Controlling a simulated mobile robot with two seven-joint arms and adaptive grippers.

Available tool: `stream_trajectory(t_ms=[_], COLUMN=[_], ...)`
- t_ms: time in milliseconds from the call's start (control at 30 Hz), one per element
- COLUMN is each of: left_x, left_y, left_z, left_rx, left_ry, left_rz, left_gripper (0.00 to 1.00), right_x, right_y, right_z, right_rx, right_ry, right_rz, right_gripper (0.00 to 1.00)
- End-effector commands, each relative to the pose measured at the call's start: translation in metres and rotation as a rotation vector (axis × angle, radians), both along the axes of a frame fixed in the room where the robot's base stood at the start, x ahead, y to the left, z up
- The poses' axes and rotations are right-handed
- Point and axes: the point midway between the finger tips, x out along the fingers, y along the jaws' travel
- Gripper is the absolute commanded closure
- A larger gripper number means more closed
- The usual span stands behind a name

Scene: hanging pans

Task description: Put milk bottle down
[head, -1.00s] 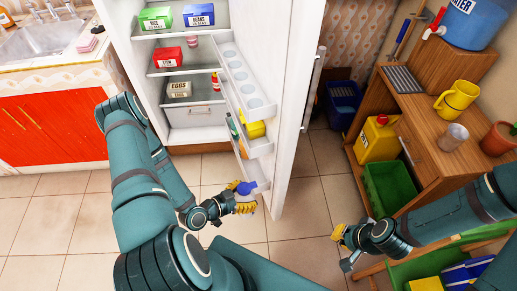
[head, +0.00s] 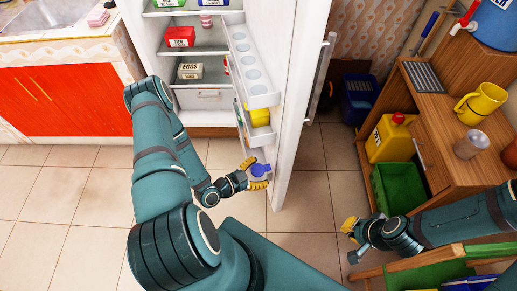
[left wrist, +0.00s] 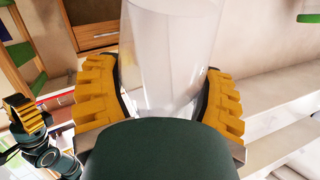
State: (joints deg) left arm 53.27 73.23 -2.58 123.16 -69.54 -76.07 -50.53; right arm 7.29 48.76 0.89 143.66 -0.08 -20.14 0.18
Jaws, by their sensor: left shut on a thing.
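The milk bottle (left wrist: 172,50) is a clear, whitish container between the yellow fingers of my left gripper in the left wrist view. In the head view its blue cap (head: 261,169) shows at the low end of the open fridge door. My left gripper (head: 256,174) is shut on the bottle, with one finger on each side. Whether the bottle's base touches the door's bottom shelf is hidden. My right gripper (head: 350,238) hangs low by the green crates; its finger gap is unclear.
The open fridge door (head: 298,110) has an upper rack with round holes (head: 252,74) and a yellow item (head: 258,117) on a lower shelf. An egg box (head: 190,71) is inside the fridge. The wooden cabinet (head: 445,140) and green crate (head: 399,187) stand right. Floor is clear.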

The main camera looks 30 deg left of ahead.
Motion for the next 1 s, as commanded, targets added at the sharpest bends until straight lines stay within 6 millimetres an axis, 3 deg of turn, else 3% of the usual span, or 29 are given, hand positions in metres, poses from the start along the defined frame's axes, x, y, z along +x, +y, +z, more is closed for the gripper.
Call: stream_trajectory(t_ms=[367, 500, 633, 1000], left_x=[0.079, 0.085, 0.092, 0.11], left_y=[0.048, 0.051, 0.055, 0.067], left_z=[0.001, -0.037, -0.062, -0.053], left_rx=[0.003, -0.002, -0.002, -0.074], left_ry=[-0.006, 0.001, 0.0, 0.117], left_rz=[0.001, 0.0, 0.001, -0.001], left_gripper=[0.71, 0.71, 0.71, 0.71], right_x=[0.002, 0.004, 0.006, 0.007], right_y=[0.0, -0.001, -0.001, -0.001], right_z=[-0.012, -0.025, -0.033, -0.033], right_rx=[-0.001, -0.002, -0.003, -0.003], right_ry=[-0.006, -0.01, -0.014, -0.015], right_rz=[-0.001, -0.003, -0.004, -0.004], right_gripper=[1.0, 1.0, 1.0, 1.0])
